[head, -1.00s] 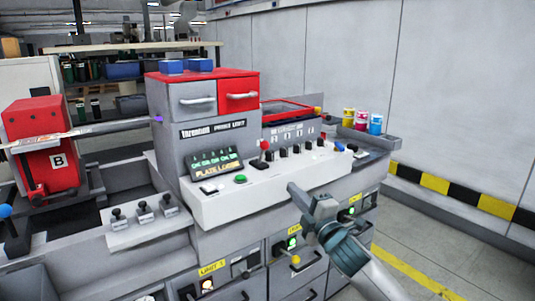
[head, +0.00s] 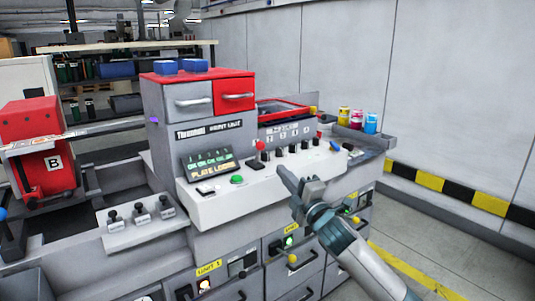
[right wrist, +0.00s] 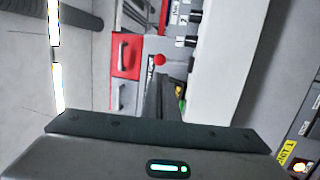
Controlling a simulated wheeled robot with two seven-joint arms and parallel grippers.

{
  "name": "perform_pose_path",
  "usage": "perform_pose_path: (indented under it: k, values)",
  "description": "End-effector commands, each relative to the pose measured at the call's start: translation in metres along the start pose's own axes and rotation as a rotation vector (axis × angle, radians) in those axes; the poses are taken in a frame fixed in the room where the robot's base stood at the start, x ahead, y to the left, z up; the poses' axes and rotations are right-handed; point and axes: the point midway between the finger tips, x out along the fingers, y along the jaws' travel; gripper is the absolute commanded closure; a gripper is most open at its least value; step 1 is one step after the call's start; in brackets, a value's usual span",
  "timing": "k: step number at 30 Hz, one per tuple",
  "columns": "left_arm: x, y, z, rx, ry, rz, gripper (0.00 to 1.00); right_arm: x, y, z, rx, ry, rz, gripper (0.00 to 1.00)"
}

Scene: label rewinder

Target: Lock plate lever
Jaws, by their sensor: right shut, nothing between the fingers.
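The plate lever is most likely the red-knobbed lever (head: 260,146) on the sloped grey control panel (head: 222,203); it stands up between the green button and a row of black knobs. Its red ball also shows in the right wrist view (right wrist: 159,60), just past my fingertips. My right gripper (head: 282,173) is shut and empty, in front of the panel, below and to the right of the red knob. I cannot tell whether it touches the lever. The display (head: 211,167) has a line that seems to read "PLATE LOADED". My left gripper is out of view.
A green button (head: 236,180) sits left of the lever. Several black knobs (head: 293,149) and a blue knob (head: 335,146) run along the panel to the right. Drawers (head: 234,95) are above. Three small levers (head: 142,213) stand at the left. The floor at the right is clear.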

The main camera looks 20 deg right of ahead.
Motion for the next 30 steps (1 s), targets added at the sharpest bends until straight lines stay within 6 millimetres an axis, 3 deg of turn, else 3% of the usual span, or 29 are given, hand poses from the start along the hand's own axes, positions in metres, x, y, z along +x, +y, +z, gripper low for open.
perform_pose_path:
  k: [3,7,15,22,30]
  values:
    - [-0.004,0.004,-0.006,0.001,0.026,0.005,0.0,0.021,0.003,0.0,0.002,-0.001,0.0,1.0]
    - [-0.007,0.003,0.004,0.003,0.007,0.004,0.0,0.044,0.003,-0.001,0.002,0.0,0.0,1.0]
    - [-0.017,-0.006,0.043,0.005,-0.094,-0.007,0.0,0.084,0.003,0.0,0.002,-0.001,0.0,1.0]
    - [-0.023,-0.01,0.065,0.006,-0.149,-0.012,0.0,0.102,0.001,0.0,0.002,-0.001,-0.001,1.0]
    - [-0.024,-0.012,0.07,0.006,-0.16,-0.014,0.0,0.105,0.0,0.0,0.001,0.0,0.0,1.0]
